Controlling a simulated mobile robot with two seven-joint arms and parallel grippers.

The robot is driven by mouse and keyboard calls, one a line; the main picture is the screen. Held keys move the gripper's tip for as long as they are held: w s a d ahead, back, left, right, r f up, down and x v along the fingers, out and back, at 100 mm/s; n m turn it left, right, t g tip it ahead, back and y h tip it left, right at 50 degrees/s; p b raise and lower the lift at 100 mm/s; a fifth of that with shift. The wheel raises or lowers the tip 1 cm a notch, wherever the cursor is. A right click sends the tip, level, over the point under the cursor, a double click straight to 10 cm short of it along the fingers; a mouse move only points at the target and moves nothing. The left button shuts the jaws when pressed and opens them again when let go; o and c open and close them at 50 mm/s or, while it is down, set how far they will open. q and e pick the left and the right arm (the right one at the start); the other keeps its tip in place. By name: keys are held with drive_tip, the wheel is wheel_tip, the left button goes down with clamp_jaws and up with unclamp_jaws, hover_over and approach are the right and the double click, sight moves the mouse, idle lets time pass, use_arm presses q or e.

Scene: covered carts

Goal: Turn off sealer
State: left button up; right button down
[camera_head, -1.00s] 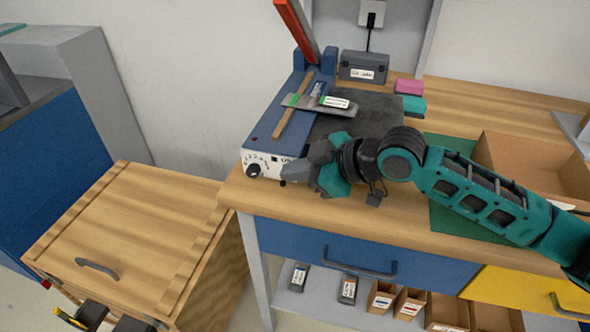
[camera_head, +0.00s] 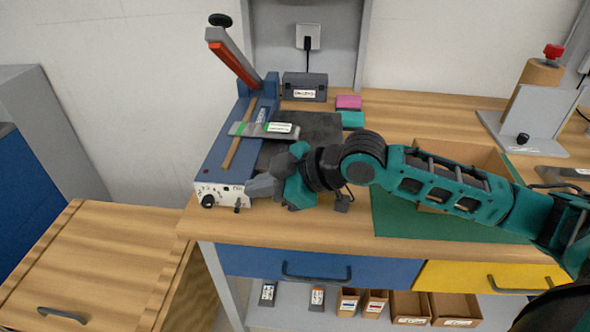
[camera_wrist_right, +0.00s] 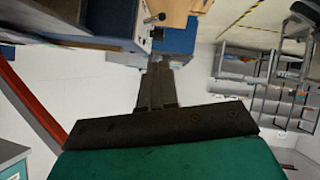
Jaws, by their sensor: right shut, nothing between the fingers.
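The sealer (camera_head: 215,158) has a blue body and a white front panel at the left end of the workbench. Its grey and red lever arm (camera_head: 233,60) is raised. The panel has a black dial (camera_head: 208,201) and a small black switch (camera_head: 237,208); the switch's position is too small to tell. My right gripper (camera_head: 252,187) is shut and empty, its tips close to the panel's right end; I cannot tell whether they touch. My left gripper is not in view.
A green mat (camera_head: 400,220) lies under my right arm. A wooden cart (camera_head: 90,260) stands left.

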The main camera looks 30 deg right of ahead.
drive_tip(key=v, duration=0.7)
drive_tip(key=shift+s+a+f, duration=0.1)
drive_tip(key=shift+a+f, duration=0.05)
idle(0.4)
drive_tip(key=s+f+m+g+h, duration=0.4)
drive_tip(key=s+f+m+h, duration=0.55)
drive_tip(key=s+f, duration=0.75)
drive_tip(key=w+a+f+t+y, duration=0.2)
drive_tip(key=w+f+t, duration=0.4)
drive_tip(key=f, duration=0.3)
drive_tip(key=shift+w+f+m+t+y, duration=0.3)
drive_tip(key=shift+w+m+y, duration=0.15)
drive_tip(key=shift+w+y, duration=0.25)
